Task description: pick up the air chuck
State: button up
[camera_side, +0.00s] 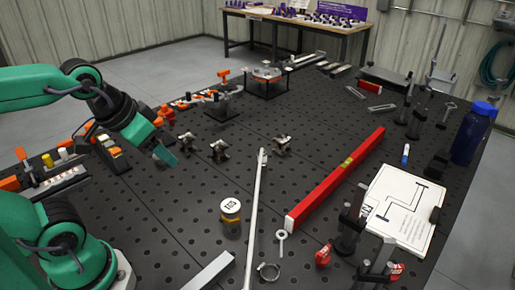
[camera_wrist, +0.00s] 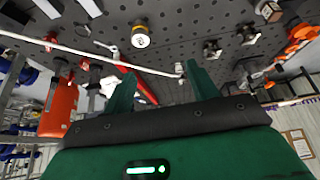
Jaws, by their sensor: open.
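I cannot tell for sure which piece is the air chuck. A small silver piece with a round head and short stem (camera_side: 282,240) lies on the black perforated table, right of a long silver bar (camera_side: 255,215). Several small metal fittings, one (camera_side: 219,150) near the middle, stand nearer my gripper. My gripper (camera_side: 165,155) is at the left, above the table, its green fingers pointing down. In the wrist view my gripper (camera_wrist: 161,68) is open, with nothing held between the fingers. The silver bar (camera_wrist: 95,55) crosses beyond the fingertips there.
A yellow-banded jar (camera_side: 231,212) stands left of the bar. A red level (camera_side: 338,176) lies to the right. A white sheet (camera_side: 405,205), clamps and a blue bottle (camera_side: 472,132) fill the right side. Orange-handled tools (camera_side: 225,80) line the back left.

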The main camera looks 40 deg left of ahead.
jog(key=shift+w, duration=0.1)
jog(key=n+g, duration=0.1)
jog(key=g, duration=0.5)
send_over(262, 149)
notch_tip(262, 149, down, 15)
jog(key=shift+d+r, duration=0.1)
jog(key=shift+r, duration=0.1)
jog(key=shift+f, duration=4.15)
